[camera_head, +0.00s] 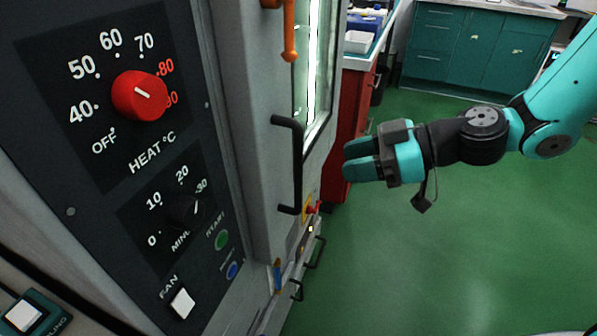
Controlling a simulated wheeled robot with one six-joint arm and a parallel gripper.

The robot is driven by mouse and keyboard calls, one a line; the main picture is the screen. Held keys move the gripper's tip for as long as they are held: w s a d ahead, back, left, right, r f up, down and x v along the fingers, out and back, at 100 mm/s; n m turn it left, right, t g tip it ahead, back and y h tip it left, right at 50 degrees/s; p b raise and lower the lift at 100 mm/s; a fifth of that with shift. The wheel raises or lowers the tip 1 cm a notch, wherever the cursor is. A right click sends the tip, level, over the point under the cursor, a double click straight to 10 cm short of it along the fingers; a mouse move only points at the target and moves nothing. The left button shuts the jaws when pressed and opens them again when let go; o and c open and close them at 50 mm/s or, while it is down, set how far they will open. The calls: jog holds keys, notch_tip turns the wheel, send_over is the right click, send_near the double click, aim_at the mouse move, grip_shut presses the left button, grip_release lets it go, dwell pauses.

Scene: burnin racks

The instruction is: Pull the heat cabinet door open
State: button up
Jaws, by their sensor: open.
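The heat cabinet stands at the left, and its dark control panel (55,185) faces me. Its grey door (240,120) is beside the panel and has a lit glass window (318,70). A black bar handle (297,165) runs upright on the door. An orange handle (289,35) shows higher up near the window. My gripper (347,160) is to the right of the black handle, apart from it, with its teal fingers pointing left toward the door. The fingers are open and nothing shows between them. I cannot tell for sure whether the door is fully closed.
The panel carries a red heat knob (140,95), a black minutes knob (186,211) and a white fan switch (182,303). Smaller black handles (315,253) sit lower down. A red cabinet (352,125) stands behind the gripper, teal cupboards (480,45) at the back. Green floor (440,260) is clear at right.

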send_over(298, 207)
jog(key=f, duration=0.4)
jog(key=shift+w, duration=0.4)
jog(key=shift+c, duration=0.2)
grip_shut()
